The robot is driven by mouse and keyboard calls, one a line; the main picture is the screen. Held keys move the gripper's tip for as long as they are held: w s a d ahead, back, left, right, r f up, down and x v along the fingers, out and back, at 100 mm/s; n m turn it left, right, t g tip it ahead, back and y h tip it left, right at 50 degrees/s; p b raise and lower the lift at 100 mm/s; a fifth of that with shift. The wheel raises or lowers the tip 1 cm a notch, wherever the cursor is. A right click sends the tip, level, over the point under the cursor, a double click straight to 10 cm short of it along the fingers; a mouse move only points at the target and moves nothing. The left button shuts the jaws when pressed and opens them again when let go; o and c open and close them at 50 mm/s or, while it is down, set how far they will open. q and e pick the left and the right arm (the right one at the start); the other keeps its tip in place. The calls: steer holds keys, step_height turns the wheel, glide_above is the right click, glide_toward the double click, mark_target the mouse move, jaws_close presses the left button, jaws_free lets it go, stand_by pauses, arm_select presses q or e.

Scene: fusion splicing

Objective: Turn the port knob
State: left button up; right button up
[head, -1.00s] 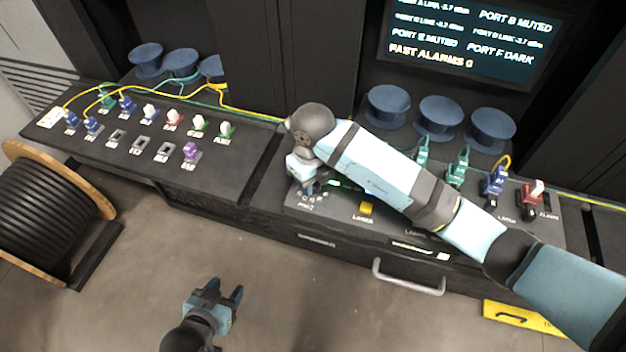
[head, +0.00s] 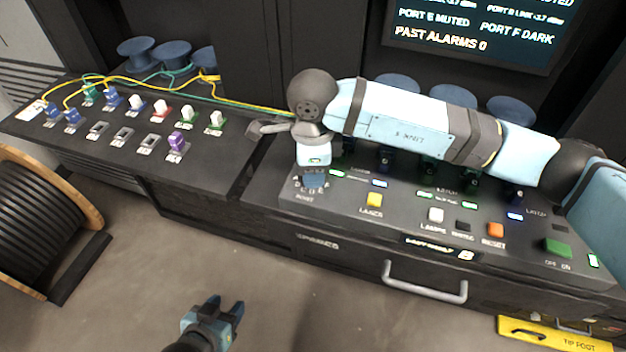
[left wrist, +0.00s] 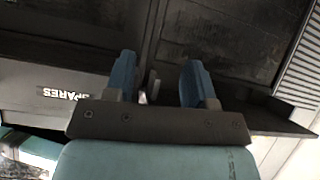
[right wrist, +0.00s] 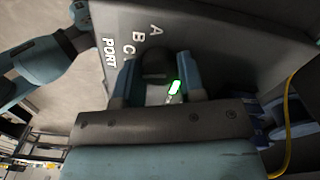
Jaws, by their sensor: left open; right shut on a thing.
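The port knob (right wrist: 155,64) is a dark round knob between my right gripper's fingers in the right wrist view, beside the white letters A, B, C and the word PORT. My right gripper (right wrist: 156,82) is shut on it. In the head view the right gripper (head: 313,182) points down at the left end of the sloped control panel (head: 330,215), and it hides the knob there. My left gripper (head: 227,306) is open and empty, low in front of the cabinet; its two fingers (left wrist: 153,80) stand apart in the left wrist view.
The panel carries a yellow button (head: 374,199), a white button (head: 435,214), a red-orange button (head: 495,230) and a green switch (head: 558,247). A connector board (head: 60,140) with cables lies left. A drawer handle (head: 425,285) juts out below. A cable reel (head: 40,225) stands on the floor.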

steer(key=shift+f+n+b, duration=0.25)
steer(key=shift+n+b, duration=0.65)
steer(key=shift+b, duration=0.2)
steer(key=n+b, duration=0.3)
steer(key=shift+r, duration=0.1)
arm_select(q)
steer(key=shift+w+d+f+m+t+h+b, duration=0.15)
steer(key=shift+d+f+t+h+b, duration=0.05)
steer(key=shift+f+b, duration=0.25)
steer(key=shift+w+d+f+m+t+h+b, duration=0.1)
steer(key=shift+d+f+m+t+h+b, duration=0.15)
steer(key=shift+f, duration=0.3)
arm_select(e)
steer(key=shift+r+n, duration=0.15)
steer(key=shift+n, duration=0.45)
arm_select(q)
steer(key=shift+r, duration=0.25)
steer(key=shift+f, duration=0.1)
steer(key=shift+a+f, duration=0.1)
steer(key=shift+f, duration=0.05)
arm_select(e)
steer(key=o, duration=0.9)
arm_select(q)
steer(key=shift+a+p, duration=0.1)
steer(key=shift+p, duration=0.4)
arm_select(e)
step_height(320, 180, up, 14)
steer(key=shift+f, duration=0.1)
